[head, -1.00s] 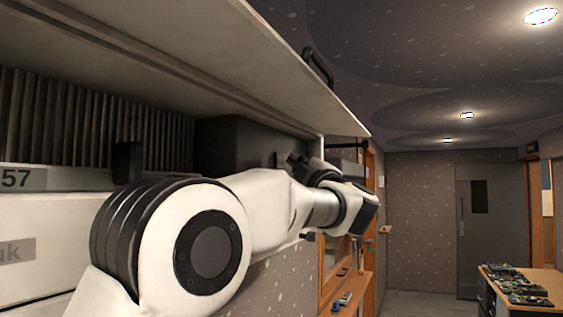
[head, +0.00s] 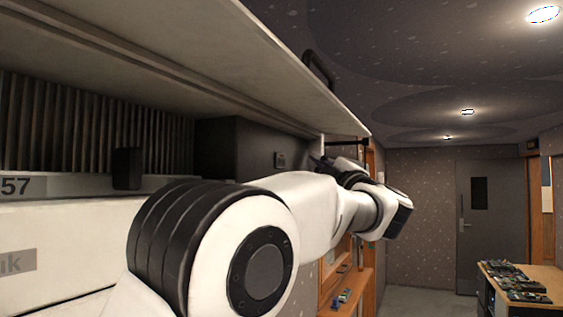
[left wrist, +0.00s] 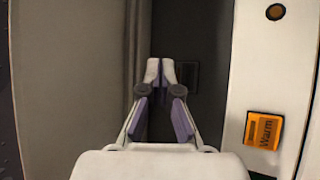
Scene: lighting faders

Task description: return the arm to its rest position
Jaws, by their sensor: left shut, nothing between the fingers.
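My left arm (head: 325,205) reaches from the lower left across the front of the open wall cabinet, its wrist bent at the right. In the left wrist view my left gripper (left wrist: 160,72) is shut, with its fingertips together and nothing between them. The fingertips show over a dark panel with a dark square fitting (left wrist: 186,77); I cannot tell the gap between them. In the head view the fingers are mostly hidden behind the wrist. My right gripper is in neither view.
A raised cabinet flap (head: 215,60) hangs above the arm. A black box (head: 236,147) and a finned unit (head: 65,120) sit behind it. An orange "Warm" tag (left wrist: 263,130) is on a white panel. A table (head: 540,274) with small items stands right; the floor before the grey door (head: 490,225) is clear.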

